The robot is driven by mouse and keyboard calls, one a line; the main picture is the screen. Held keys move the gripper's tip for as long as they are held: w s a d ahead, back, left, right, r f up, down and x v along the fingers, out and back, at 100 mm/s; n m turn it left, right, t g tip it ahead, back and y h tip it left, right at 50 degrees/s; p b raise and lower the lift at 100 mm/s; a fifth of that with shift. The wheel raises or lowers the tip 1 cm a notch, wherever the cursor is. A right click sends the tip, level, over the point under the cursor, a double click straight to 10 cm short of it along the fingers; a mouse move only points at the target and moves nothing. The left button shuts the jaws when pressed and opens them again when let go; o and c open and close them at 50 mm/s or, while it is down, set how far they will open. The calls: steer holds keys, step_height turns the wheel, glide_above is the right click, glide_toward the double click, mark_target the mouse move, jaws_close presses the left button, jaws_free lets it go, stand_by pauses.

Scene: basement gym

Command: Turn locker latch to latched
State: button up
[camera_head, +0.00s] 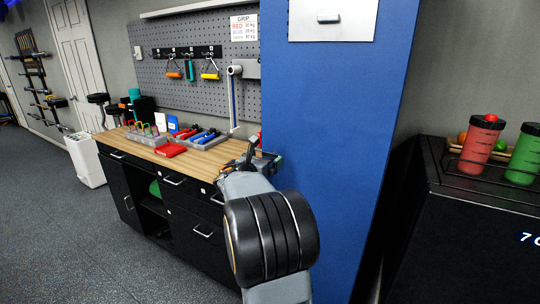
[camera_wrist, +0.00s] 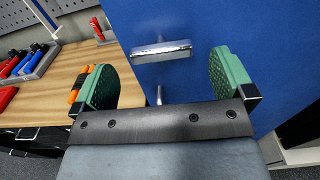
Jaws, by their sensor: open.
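The blue locker (camera_head: 330,130) stands right of the workbench and also fills the back of the wrist view (camera_wrist: 215,35). In the wrist view, a silver horizontal bar (camera_wrist: 160,51) sits on it, between and beyond my fingers. A short upright silver piece (camera_wrist: 159,95) shows below the bar, partly cut off by my gripper's body. I cannot tell which of the two is the latch. My gripper (camera_wrist: 165,75) is open and empty, its green pads wide apart and not visibly touching the metal.
The workbench (camera_head: 150,146) lies left of the locker, with a grey tray (camera_head: 205,143) and a red item (camera_head: 171,149). A pale plate (camera_head: 333,20) with a small handle is high on the locker. A black cabinet (camera_head: 470,245) with bottles stands right.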

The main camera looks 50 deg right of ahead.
mark_target(270, 155)
steer(key=shift+x, duration=1.85)
steer(key=shift+c, duration=0.4)
steer(key=c, duration=0.8)
steer(key=shift+f, duration=0.1)
